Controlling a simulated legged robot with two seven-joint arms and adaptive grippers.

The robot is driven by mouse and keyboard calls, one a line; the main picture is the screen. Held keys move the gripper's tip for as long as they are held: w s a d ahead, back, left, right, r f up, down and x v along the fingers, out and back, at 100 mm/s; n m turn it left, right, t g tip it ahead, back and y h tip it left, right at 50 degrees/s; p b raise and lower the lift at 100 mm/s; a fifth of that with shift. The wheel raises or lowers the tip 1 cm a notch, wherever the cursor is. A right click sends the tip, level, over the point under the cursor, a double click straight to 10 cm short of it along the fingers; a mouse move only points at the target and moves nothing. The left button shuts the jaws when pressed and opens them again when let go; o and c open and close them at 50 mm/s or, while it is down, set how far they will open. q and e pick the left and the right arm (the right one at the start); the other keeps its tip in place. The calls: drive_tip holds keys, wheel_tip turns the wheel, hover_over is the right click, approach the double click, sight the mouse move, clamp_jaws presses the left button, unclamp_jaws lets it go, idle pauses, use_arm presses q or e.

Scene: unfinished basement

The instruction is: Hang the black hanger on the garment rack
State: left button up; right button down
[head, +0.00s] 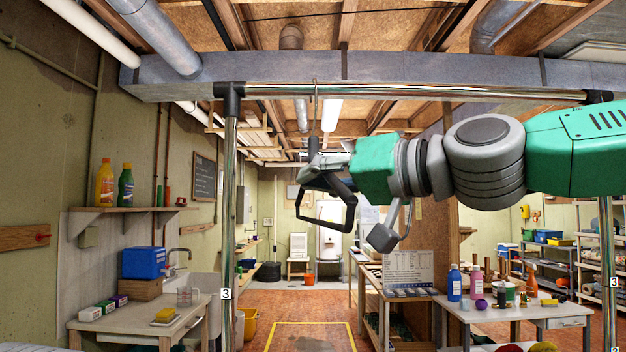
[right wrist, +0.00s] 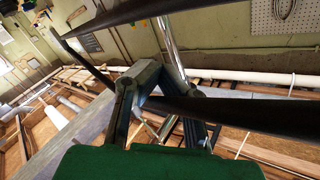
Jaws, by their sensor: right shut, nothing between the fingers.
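The garment rack has a chrome top rail (head: 420,93) across the head view, with an upright post at left and another at right. The black hanger (head: 320,222) is below the rail, left of the middle. Its thin hook rises to the rail and appears to loop over it. My right gripper (head: 322,168), on the green and grey arm from the right, is at the hanger's upper part, shut with nothing held. It hides part of the hanger. In the right wrist view, dark hanger bars (right wrist: 225,112) cross close to the gripper (right wrist: 160,78). My left gripper is not in view.
A grey duct beam (head: 400,68) runs just behind and above the rail. A side table with a blue bin (head: 142,262) stands at left. A table with bottles (head: 454,284) stands at right. The floor between is clear, with a yellow-outlined area (head: 312,324).

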drive_tip(key=c, duration=1.6)
unclamp_jaws()
drive_tip(key=shift+c, duration=0.2)
drive_tip(key=v, duration=0.8)
